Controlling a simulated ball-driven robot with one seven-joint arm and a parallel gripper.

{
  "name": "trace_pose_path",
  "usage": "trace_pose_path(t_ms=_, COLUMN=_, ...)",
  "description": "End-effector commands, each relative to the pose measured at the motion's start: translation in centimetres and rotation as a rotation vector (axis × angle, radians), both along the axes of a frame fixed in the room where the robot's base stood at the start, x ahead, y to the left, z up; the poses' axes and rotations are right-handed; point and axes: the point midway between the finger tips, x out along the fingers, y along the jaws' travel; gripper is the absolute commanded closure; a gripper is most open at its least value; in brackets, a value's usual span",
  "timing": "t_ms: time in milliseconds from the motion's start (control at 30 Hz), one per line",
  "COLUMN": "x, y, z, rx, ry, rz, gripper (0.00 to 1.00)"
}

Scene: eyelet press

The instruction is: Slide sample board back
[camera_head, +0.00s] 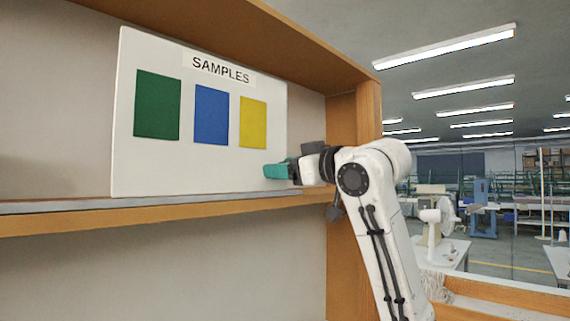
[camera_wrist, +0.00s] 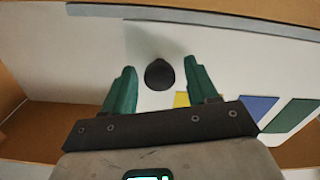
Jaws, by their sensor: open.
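The white sample board (camera_head: 215,165) stands upright on a wooden shelf, with a SAMPLES label and green, blue and yellow swatches. It fills much of the wrist view (camera_wrist: 60,60). My gripper (camera_head: 280,170) is at the board's lower right part. In the wrist view, its two teal fingers (camera_wrist: 158,66) are apart, one on each side of a dark round knob (camera_wrist: 158,76) on the board. I cannot tell whether either finger touches the knob. In the head view the knob is hidden by my gripper.
A grey rail (camera_head: 60,207) runs along the shelf's front edge below the board; it shows in the wrist view too (camera_wrist: 200,17). A wooden side post (camera_head: 369,115) stands right of the board. Bare shelf space lies left of the board.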

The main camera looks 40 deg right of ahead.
Motion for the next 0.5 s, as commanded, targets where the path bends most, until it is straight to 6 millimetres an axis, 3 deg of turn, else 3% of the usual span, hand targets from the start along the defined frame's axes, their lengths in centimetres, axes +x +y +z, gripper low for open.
trace_pose_path(t_ms=267, x=0.17, y=0.03, z=-0.04, rx=0.0, ry=0.0, rz=0.0, gripper=0.42)
trace_pose_path(t_ms=500, x=0.15, y=0.02, z=-0.01, rx=0.0, ry=0.0, rz=0.0, gripper=0.63)
